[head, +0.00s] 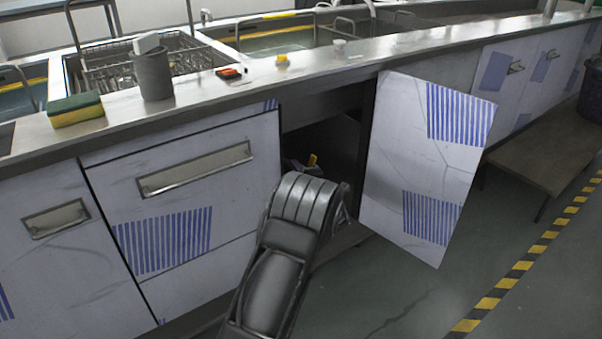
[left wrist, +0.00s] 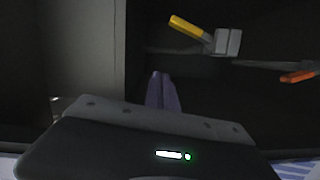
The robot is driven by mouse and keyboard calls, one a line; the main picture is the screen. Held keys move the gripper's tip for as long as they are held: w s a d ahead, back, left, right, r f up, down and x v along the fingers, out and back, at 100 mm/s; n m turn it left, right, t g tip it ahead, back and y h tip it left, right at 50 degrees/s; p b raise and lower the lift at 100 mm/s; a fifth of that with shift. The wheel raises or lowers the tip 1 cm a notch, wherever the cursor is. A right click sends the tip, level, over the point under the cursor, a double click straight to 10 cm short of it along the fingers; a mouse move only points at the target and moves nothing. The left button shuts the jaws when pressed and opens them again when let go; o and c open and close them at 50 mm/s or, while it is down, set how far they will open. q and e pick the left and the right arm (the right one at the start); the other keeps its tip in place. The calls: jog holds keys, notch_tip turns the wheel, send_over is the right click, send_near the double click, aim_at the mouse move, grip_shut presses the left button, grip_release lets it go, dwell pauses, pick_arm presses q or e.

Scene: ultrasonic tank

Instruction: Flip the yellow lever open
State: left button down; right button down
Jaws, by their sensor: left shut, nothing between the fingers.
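The yellow lever (left wrist: 185,27) shows in the left wrist view on a light grey valve block (left wrist: 228,41), inside the dark open cabinet. It slants up to the left from the block. In the head view the yellow lever (head: 312,160) is a small patch in the cabinet opening. My left gripper (left wrist: 160,74) has purple fingers, shut and empty, below the lever in the wrist view and apart from it. In the head view most of the left gripper is hidden behind my own arm. My right gripper is in neither view.
An orange lever (left wrist: 297,76) on a pipe is to the right in the wrist view. The cabinet door (head: 420,165) hangs open right of my arm. A drawer front (head: 190,200) is to the left. The steel counter (head: 330,75) runs above the opening.

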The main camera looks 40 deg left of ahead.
pick_arm(q)
jog(key=w+p+v, duration=0.1)
jog(key=p+v, duration=0.1)
jog(key=v, duration=0.7)
jog(key=shift+d, duration=0.3)
jog(key=shift+s+r, duration=0.1)
